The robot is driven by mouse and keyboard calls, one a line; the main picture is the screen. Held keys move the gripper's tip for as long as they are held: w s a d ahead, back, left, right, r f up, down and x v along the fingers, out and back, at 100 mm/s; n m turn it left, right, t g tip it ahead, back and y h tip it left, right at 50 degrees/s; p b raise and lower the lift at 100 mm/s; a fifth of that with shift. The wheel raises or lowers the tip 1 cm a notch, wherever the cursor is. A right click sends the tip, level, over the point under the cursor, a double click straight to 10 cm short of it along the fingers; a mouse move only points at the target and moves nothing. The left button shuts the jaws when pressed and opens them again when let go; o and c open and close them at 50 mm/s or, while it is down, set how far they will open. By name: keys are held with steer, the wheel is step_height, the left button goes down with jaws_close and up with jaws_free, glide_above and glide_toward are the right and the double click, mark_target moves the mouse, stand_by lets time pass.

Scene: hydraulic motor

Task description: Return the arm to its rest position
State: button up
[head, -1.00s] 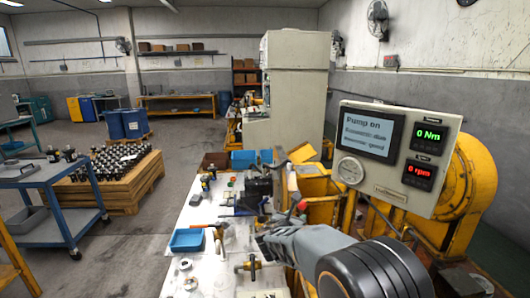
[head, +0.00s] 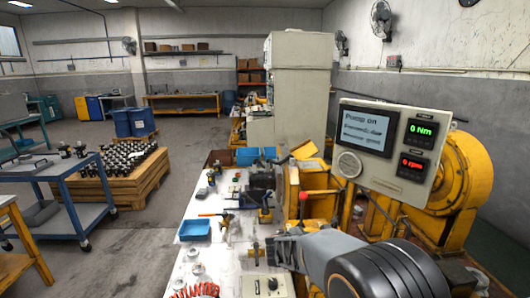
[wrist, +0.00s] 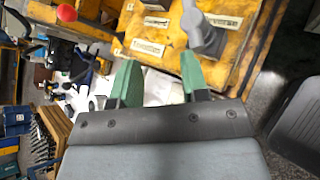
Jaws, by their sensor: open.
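My gripper (wrist: 157,78) is open and empty in the wrist view, its two green fingertips apart. Beyond them lies a yellow control box (wrist: 150,60) with white labels and a grey lever (wrist: 203,35); nothing is between the fingers. In the head view my gripper (head: 272,251) is low over the right edge of the white workbench (head: 215,262), and my arm reaches in from the lower right. Its fingertips are too small to make out there.
A red-knobbed lever (head: 304,196) stands behind my gripper. A blue tray (head: 195,230), tools and a red coiled hose (head: 196,290) lie on the bench.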

steer(key=s+d+f+m+g+y+b, duration=0.1)
steer(key=s+m+g+y+b, duration=0.3)
steer(key=s+m, duration=1.8)
steer(key=shift+s+d+g+y, duration=0.7)
steer(key=shift+s+y, duration=1.25)
steer(key=shift+y, duration=0.05)
